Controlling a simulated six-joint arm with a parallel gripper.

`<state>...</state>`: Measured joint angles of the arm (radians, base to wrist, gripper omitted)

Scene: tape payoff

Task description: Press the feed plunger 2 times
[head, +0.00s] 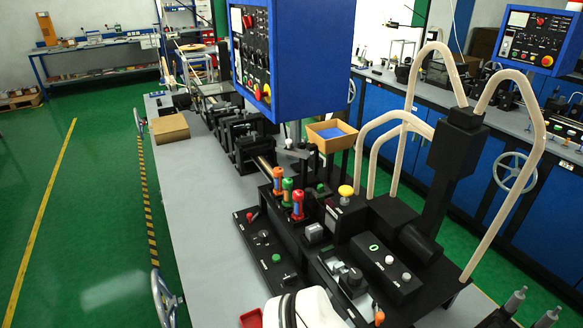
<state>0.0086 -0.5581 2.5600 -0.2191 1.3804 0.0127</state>
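The black machine station (310,240) stands on the grey bench, with several buttons, knobs and plungers on it. No label reading feed plunger is legible, so I cannot tell for sure which part it is. A yellow-capped plunger (345,191) stands upright near the middle of the station and looks raised. A white rounded part, likely my arm, shows at the bottom edge. My gripper is not visible.
A blue control panel (300,55) hangs above the bench. Pale curved tubes (430,60) rise at the right from a black post (455,150). A cardboard box (171,127) and an open tray (332,135) stand farther back. The bench's left side is mostly clear.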

